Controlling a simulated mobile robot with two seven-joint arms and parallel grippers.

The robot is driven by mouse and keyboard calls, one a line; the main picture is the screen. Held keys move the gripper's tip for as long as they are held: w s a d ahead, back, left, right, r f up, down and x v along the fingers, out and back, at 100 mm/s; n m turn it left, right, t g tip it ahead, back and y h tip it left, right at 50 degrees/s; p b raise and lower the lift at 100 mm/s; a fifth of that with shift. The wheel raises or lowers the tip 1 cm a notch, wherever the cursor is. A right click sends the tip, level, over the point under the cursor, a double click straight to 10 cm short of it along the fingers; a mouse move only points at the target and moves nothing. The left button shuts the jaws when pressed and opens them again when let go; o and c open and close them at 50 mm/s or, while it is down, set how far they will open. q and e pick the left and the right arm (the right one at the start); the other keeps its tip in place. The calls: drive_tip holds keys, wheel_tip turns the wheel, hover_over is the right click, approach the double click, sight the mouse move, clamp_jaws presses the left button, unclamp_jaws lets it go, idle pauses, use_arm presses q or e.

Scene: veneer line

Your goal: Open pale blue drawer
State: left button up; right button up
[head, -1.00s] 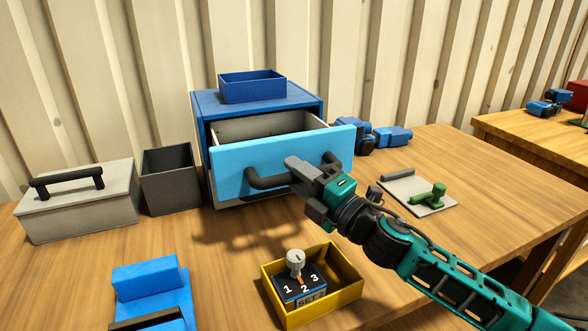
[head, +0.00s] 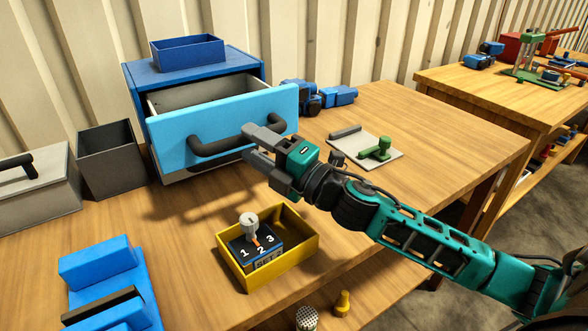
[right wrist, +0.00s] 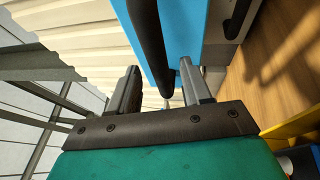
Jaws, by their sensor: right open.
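The pale blue drawer (head: 222,126) stands pulled out of the dark blue cabinet (head: 135,84), and its inside shows above the front. Its black bar handle (head: 210,149) runs across the front. My right gripper (head: 250,146) is at the right end of the handle, in front of the drawer, and hides part of the handle. My left gripper is not in view.
A blue open box (head: 187,52) sits on the cabinet. A yellow bin (head: 292,258) with a numbered switch block stands in front. A grey bin (head: 108,160) and a grey toolbox are at left. A plate with a green clamp (head: 376,150) lies right.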

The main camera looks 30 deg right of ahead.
use_arm(q)
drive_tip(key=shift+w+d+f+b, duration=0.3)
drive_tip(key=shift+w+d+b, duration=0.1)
drive_tip(key=shift+b, duration=0.45)
use_arm(e)
drive_tip(key=v, duration=0.9)
drive_tip(key=shift+s, duration=0.3)
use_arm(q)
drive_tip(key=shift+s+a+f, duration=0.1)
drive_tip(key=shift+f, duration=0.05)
use_arm(e)
drive_tip(key=shift+d, duration=0.1)
drive_tip(key=shift+f, duration=0.1)
